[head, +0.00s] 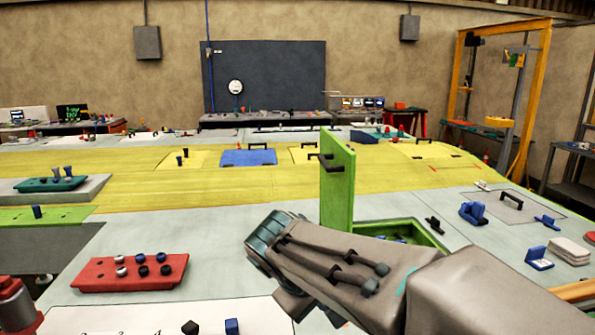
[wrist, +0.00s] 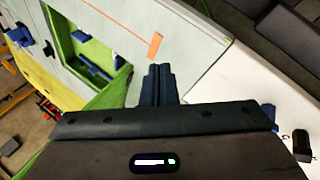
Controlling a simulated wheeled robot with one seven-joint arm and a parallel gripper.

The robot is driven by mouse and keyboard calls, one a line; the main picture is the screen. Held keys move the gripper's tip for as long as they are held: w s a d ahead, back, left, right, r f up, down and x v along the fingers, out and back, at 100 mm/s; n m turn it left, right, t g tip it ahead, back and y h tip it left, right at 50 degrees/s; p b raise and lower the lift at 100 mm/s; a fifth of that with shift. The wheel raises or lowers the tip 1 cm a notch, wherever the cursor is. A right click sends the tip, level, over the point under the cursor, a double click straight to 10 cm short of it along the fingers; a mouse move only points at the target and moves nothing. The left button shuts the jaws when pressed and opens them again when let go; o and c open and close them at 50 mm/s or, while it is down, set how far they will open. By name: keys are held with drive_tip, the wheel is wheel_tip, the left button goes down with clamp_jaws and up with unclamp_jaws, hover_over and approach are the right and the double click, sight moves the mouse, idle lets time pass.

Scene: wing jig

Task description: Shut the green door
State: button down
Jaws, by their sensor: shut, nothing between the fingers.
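The green door (head: 337,185) stands upright, open, at the left edge of a green-framed opening (head: 436,240) in the pale work surface. A black handle (head: 326,161) sticks out from its left face near the top. The green frame also shows in the wrist view (wrist: 62,36), with blue items inside; a green area below it may be the door, but I cannot tell. In the wrist view my gripper (wrist: 160,70) has its dark fingers together and empty, to the right of the frame, apart from it. In the head view my arm hides part of the opening, and the fingers are not clear.
A red tray (head: 130,278) with several knobs lies at left. Blue blocks (head: 473,212), a black handled panel (head: 512,200) and a blue bracket (head: 538,258) lie right of the opening. A blue panel (head: 248,158) lies on the yellow surface behind.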

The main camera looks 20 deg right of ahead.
drive_tip(key=w+r+n+t+h+b, duration=0.1)
drive_tip(key=w+r+n+t+h, duration=0.1)
drive_tip(key=w+r+h, duration=0.65)
drive_tip(key=n+t+h+b, duration=0.1)
drive_tip(key=t, duration=0.4)
approach(320, 161)
drive_tip(key=p+x, duration=0.4)
drive_tip(key=x, duration=0.1)
drive_tip(key=shift+w+r, duration=0.1)
drive_tip(key=shift+r, duration=0.05)
drive_tip(key=shift+d, duration=0.25)
